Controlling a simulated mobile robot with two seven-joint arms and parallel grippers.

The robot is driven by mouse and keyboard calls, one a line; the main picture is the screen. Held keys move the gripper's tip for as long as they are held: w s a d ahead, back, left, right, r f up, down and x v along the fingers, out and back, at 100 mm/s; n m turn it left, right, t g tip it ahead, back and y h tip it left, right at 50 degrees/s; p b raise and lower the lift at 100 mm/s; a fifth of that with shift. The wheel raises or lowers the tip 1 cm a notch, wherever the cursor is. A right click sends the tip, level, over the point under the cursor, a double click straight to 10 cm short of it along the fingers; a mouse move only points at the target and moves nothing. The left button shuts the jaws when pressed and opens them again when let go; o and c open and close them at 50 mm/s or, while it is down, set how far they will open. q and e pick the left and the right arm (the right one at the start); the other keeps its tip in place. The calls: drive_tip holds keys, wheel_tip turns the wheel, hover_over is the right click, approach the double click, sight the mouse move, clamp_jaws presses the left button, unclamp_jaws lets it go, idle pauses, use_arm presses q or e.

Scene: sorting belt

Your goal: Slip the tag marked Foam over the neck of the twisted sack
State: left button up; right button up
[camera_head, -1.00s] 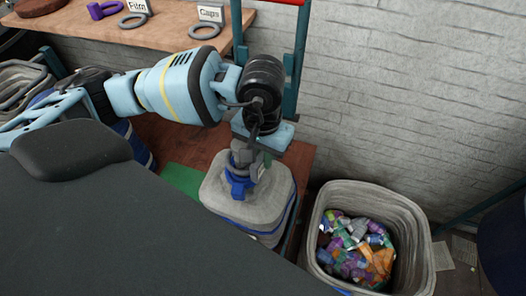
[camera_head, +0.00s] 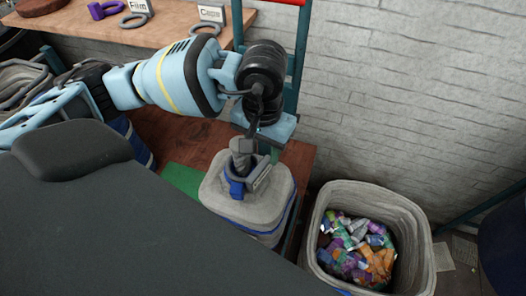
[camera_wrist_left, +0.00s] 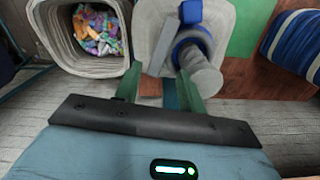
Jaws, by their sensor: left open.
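The twisted sack (camera_head: 270,207) is grey with a blue band and stands below my left gripper. Its grey neck (camera_head: 240,150) sticks up, with a blue fastening (camera_head: 236,187) around its base. A flat grey plate (camera_head: 260,177), apparently the tag, lies beside the neck. It also shows in the left wrist view (camera_wrist_left: 165,42). Its lettering is unreadable, and I cannot tell clearly whether its ring encircles the neck. My left gripper (camera_wrist_left: 158,88) is open, its two green fingers just short of the plate and close to the neck. My right gripper is not in view.
A bin (camera_head: 421,250) of mixed coloured scraps stands right of the sack. A wooden shelf (camera_head: 75,29) at the back left holds Film (camera_head: 140,6) and Caps (camera_head: 211,14) tags with grey rings and a purple fastening (camera_head: 106,9). A teal post (camera_head: 297,70) rises behind my arm.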

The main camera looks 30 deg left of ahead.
use_arm(q)
drive_tip(key=shift+r, duration=2.75)
